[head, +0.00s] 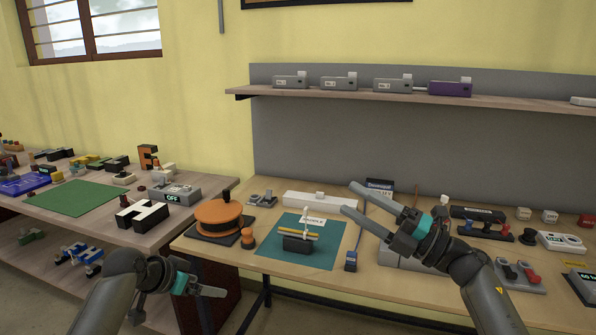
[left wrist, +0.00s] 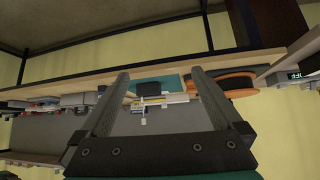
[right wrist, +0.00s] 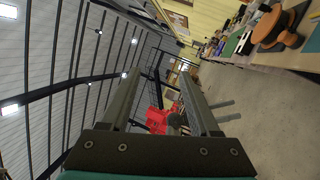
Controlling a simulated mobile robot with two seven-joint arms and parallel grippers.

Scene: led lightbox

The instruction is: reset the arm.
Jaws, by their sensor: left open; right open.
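My right gripper (head: 366,208) is open and empty in the head view. It is in the air above the right workbench, with its fingers pointing left. In the right wrist view its two fingers (right wrist: 160,95) are spread with nothing between them. My left gripper (head: 205,284) is low in front of the benches in the head view, its fingers pointing right. In the left wrist view its fingers (left wrist: 158,90) are spread wide apart. A small dark holder with yellow sticks (head: 298,240) shows beyond them and also in the left wrist view (left wrist: 150,90); nothing is held.
The right bench carries a teal mat (head: 270,262), an orange spool (head: 218,214), a long white box (head: 320,200) and several switches. A shelf (head: 520,100) with grey boxes and a purple box (head: 450,88) hangs above. The left bench has a green mat (head: 80,198) and clutter.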

